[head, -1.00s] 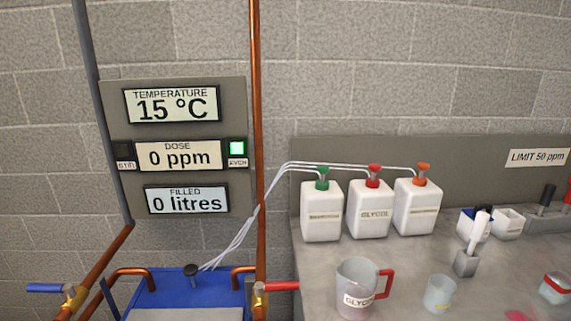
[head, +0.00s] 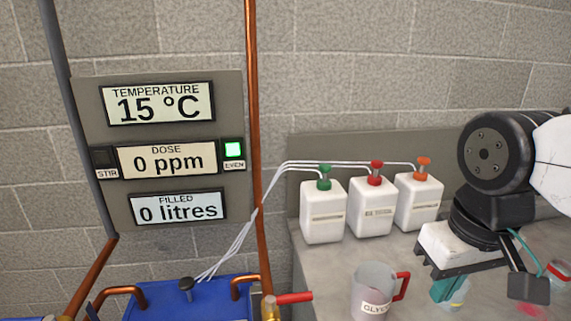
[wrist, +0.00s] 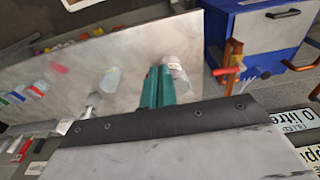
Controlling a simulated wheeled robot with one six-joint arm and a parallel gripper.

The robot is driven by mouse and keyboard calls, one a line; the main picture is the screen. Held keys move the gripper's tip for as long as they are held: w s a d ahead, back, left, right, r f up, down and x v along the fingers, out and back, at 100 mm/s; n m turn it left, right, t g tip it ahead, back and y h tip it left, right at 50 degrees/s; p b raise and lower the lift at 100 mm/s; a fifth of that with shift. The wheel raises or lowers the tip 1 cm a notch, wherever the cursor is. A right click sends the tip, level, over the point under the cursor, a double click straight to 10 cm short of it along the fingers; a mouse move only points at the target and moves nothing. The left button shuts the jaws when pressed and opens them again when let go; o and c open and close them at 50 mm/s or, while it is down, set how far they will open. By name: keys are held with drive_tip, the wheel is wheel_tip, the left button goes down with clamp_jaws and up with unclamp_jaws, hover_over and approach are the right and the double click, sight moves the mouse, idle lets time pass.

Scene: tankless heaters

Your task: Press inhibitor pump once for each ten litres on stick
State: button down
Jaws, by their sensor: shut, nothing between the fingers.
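Three white pump bottles stand on the bench against the wall: one with a green pump (head: 323,180), one with a red pump (head: 375,177), one with an orange pump (head: 423,171). Their labels are too small to read surely. A blue tank (head: 215,305) with a black knob (head: 187,286) on top is at lower left; I cannot tell whether the knob belongs to a stick. My gripper (head: 450,289) is shut and empty, above the bench at right, apart from the bottles. Its teal fingers (wrist: 157,88) show in the wrist view.
A panel (head: 164,145) reads 15 °C, 0 ppm and 0 litres, with a lit green light (head: 233,149). A red-handled jug (head: 372,292) stands in front of the bottles, left of my gripper. Thin hoses and copper pipes (head: 254,120) run between panel and bottles.

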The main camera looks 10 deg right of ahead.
drive_tip(key=shift+w, duration=0.1)
wheel_tip(320, 180, up, 11)
drive_tip(key=m+t+y, duration=0.1)
drive_tip(key=m+t, duration=0.7)
hover_over(327, 167)
drive_tip(key=shift+a+r, duration=0.1)
drive_tip(key=shift+f, duration=4.4)
drive_tip(key=shift+f, duration=0.1)
drive_tip(key=shift+f, duration=0.35)
